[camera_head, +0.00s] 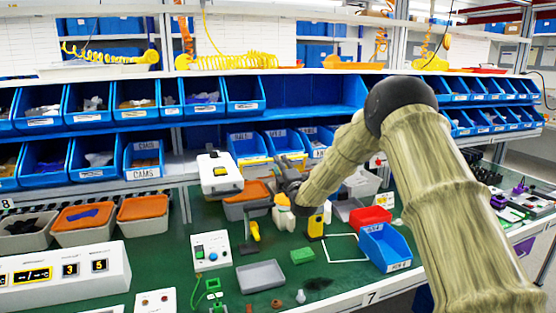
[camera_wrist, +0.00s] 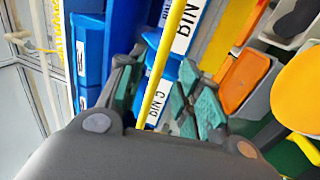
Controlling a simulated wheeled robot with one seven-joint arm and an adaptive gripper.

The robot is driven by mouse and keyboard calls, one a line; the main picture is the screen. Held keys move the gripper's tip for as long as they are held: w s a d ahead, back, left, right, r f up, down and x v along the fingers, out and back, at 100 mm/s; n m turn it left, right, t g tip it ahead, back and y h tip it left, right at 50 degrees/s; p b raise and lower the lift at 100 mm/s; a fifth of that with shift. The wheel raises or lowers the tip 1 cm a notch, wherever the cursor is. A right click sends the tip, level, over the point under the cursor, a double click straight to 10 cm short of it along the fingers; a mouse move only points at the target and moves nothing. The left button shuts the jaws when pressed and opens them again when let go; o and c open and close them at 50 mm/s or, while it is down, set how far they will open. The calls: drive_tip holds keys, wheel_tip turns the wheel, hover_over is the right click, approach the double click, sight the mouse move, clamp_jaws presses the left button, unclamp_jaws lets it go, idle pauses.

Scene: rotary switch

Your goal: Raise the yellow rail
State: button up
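The yellow rail (camera_wrist: 172,45) is a thin straight bar. In the wrist view it runs from the top edge down into the gap between my fingers, in front of blue bins with white labels. In the head view, a yellow strip (camera_head: 257,161) shows along the front of the lower blue bins, just left of my gripper. My gripper (camera_wrist: 158,85) is open, with teal pads on both sides of the rail and gaps visible. I cannot tell how deep the rail lies between the pads. In the head view my dark gripper (camera_head: 284,170) is at these bins, partly hidden by my arm.
Blue bins (camera_head: 205,104) fill the shelves behind. A white box with a yellow button (camera_head: 220,174) and an orange-lidded bin (camera_head: 247,197) stand left of my gripper. A control box (camera_head: 211,250), a grey tray (camera_head: 260,276) and a blue bin (camera_head: 385,247) stand on the green bench.

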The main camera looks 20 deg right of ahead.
drive_tip(key=shift+p+x, duration=0.4)
drive_tip(key=shift+x, duration=1.35)
clamp_jaws()
